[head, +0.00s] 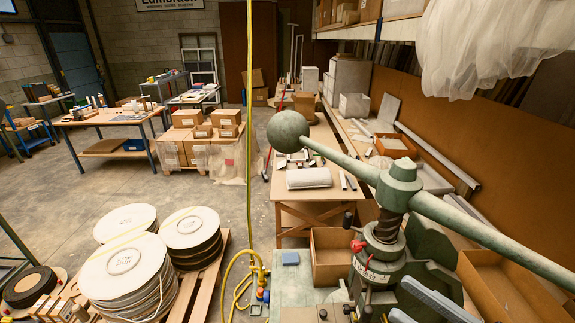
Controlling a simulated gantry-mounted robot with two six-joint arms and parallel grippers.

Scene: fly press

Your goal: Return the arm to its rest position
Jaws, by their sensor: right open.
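The green fly press (385,235) stands at the lower right. Its long bar (345,160) runs across the screw head and slopes down to the right, leaving the picture at the right edge. A round ball weight (289,130) sits on the bar's left end. My right gripper (402,298) shows only in part at the bottom edge, in front of the press body. Its two grey fingers are apart with nothing seen between them. The rest of my right arm is out of the picture. My left gripper is not in view.
Open cardboard boxes (330,245) stand left and right (515,290) of the press. A yellow hose (249,130) hangs left of the ball. Stacked discs (125,262) lie on a pallet at lower left. A wooden bench (305,195) is behind. Floor at left centre is clear.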

